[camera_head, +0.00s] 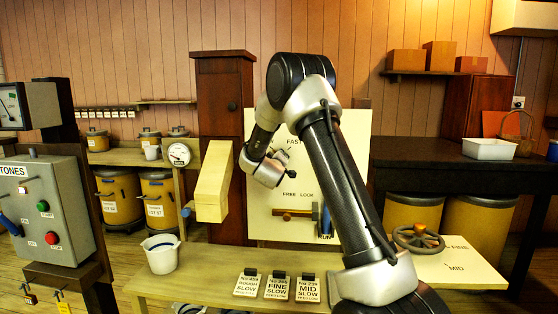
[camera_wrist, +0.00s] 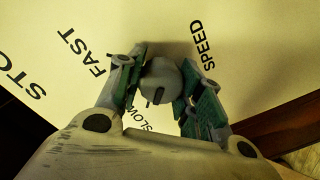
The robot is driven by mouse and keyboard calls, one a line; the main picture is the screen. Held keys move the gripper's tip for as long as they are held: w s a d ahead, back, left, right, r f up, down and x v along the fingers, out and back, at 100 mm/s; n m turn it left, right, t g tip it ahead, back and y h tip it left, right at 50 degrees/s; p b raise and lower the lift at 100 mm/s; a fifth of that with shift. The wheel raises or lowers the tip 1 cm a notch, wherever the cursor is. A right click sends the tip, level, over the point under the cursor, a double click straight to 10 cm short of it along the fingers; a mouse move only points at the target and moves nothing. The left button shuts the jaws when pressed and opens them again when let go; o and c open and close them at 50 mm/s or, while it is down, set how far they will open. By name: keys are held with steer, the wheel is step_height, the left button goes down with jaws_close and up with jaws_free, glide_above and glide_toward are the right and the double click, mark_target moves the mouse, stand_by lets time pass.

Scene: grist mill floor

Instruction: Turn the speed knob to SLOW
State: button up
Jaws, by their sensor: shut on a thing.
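The grey round speed knob (camera_wrist: 163,82) sits on the cream panel (camera_wrist: 250,60), between the two fingers of my gripper (camera_wrist: 160,88). The gripper is shut on it. A dark mark shows on the knob's lower part, on the side of the word SLOW (camera_wrist: 146,124); exactly where it points is hard to tell. SLOW is partly hidden by my gripper. FAST (camera_wrist: 82,50) and part of STOP lie to the left, SPEED (camera_wrist: 201,45) to the right. In the head view my gripper (camera_head: 285,174) is at the upright panel (camera_head: 355,130), and the knob cannot be made out.
Below on the panel are a FREE/LOCK lever (camera_head: 296,214) and a blue handle (camera_head: 326,220) by RUN. A handwheel (camera_head: 418,239) lies at the lower right. A wooden chute (camera_head: 213,182) stands close left of my wrist. Several tags (camera_head: 276,286) stand on the front bench.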

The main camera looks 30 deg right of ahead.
stand_by(0.3)
steer(key=o, duration=1)
steer(key=shift+o, duration=0.2)
steer(key=v, duration=1.2)
steer(key=shift+f, duration=0.1)
